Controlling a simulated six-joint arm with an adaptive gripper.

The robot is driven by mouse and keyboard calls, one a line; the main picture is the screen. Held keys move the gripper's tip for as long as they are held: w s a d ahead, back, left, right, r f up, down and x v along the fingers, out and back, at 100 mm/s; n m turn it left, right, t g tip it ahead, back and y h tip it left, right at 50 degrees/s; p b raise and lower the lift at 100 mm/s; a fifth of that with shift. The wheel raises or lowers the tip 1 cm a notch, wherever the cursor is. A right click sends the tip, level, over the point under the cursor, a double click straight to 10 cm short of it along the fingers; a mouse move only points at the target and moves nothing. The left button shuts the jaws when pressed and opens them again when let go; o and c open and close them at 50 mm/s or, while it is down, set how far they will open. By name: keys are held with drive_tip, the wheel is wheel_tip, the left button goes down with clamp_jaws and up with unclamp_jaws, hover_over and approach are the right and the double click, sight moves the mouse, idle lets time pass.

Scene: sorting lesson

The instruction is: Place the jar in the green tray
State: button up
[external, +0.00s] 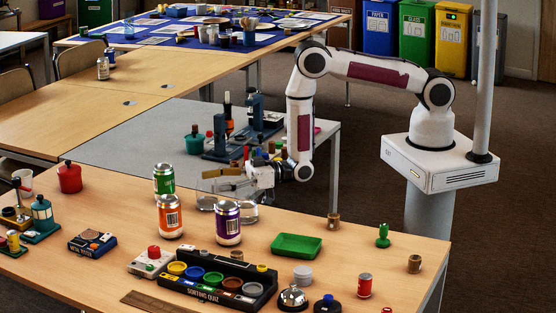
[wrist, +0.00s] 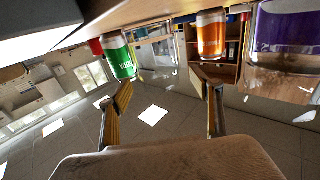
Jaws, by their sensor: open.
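Clear glass shows on the table below my gripper (external: 212,181) in the external view, behind the purple can; one glass jar (external: 247,212) stands at the right and more clear glass (external: 206,202) at the left. In the wrist view, a clear jar (wrist: 285,85) is large at the right edge, in front of the purple can, outside my fingers. Fainter clear glass (wrist: 157,52) shows beyond the gap between the fingers. My gripper (wrist: 165,88) is open, with nothing between its fingertips. The green tray (external: 297,246) lies empty on the table, to the right of the jars.
Green (external: 164,180), orange (external: 170,216) and purple (external: 228,223) cans stand close to my gripper. The sorting quiz box (external: 218,282) lies in front.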

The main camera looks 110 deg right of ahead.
drive_tip(key=c, duration=1.4)
drive_tip(key=shift+c, duration=0.4)
drive_tip(key=shift+r, duration=0.1)
drive_tip(key=shift+r, duration=0.15)
clamp_jaws()
wheel_tip(320, 180, up, 9)
drive_tip(key=shift+r, duration=0.2)
idle(0.6)
